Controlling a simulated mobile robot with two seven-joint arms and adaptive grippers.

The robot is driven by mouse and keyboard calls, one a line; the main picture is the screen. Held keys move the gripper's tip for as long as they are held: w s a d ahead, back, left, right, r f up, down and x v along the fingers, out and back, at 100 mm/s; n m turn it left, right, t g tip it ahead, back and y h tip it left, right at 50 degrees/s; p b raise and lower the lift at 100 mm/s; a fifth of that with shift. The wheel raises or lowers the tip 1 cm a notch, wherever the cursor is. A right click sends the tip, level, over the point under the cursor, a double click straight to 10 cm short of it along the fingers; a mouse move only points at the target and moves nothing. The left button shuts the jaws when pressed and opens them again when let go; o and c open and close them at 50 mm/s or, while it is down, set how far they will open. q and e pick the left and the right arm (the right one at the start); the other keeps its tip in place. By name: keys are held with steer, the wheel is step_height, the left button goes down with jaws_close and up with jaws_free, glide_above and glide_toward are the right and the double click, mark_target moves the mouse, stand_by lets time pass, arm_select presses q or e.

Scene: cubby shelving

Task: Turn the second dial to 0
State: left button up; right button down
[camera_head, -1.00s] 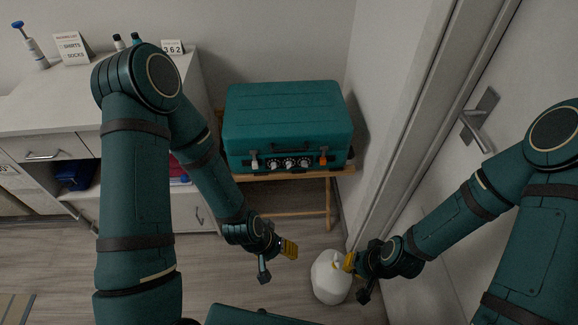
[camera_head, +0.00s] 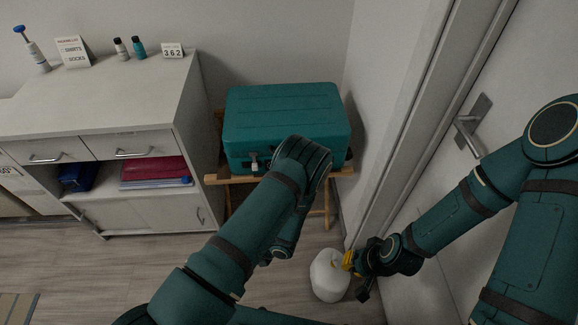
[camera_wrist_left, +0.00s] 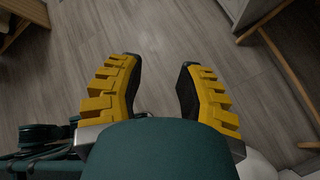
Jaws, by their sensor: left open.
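A teal suitcase (camera_head: 285,115) lies shut on a wooden stand (camera_head: 228,200). One front latch (camera_head: 254,163) shows in the head view, but my left arm covers the dials and the right part of the front. My left gripper is hidden behind that arm in the head view. In the left wrist view my left gripper (camera_wrist_left: 160,72) is open and empty, with its yellow-padded fingers spread above bare wood floor. My right gripper (camera_head: 350,263) is low on the right, beside the white container; its jaw opening cannot be made out.
A grey-white cabinet (camera_head: 95,95) stands left of the suitcase. On it are a card reading 362 (camera_head: 173,51), a sign (camera_head: 73,52) and small bottles. A white container (camera_head: 328,280) sits on the floor. A door with a handle (camera_head: 470,128) is at the right.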

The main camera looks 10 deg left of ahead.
arm_select(q)
steer(key=w+d+r+m+t+y, duration=0.1)
steer(key=w+r+m+t+y, duration=0.1)
steer(key=w+m+t, duration=0.75)
steer(key=w+d+r+m+t+h+p, duration=0.1)
steer(key=w+d+r+m+t+h, duration=0.2)
steer(key=w+d+m+t+h, duration=0.6)
steer(key=w+b, duration=0.1)
steer(key=w, duration=0.4)
steer(key=w+y+b, duration=0.1)
steer(key=w, duration=0.4)
steer(key=w+y+b, duration=0.1)
steer(key=w, duration=0.4)
steer(key=shift+w+a+g, duration=0.1)
steer(key=shift+a+g, duration=0.15)
steer(key=shift+a, duration=0.1)
jaws_close()
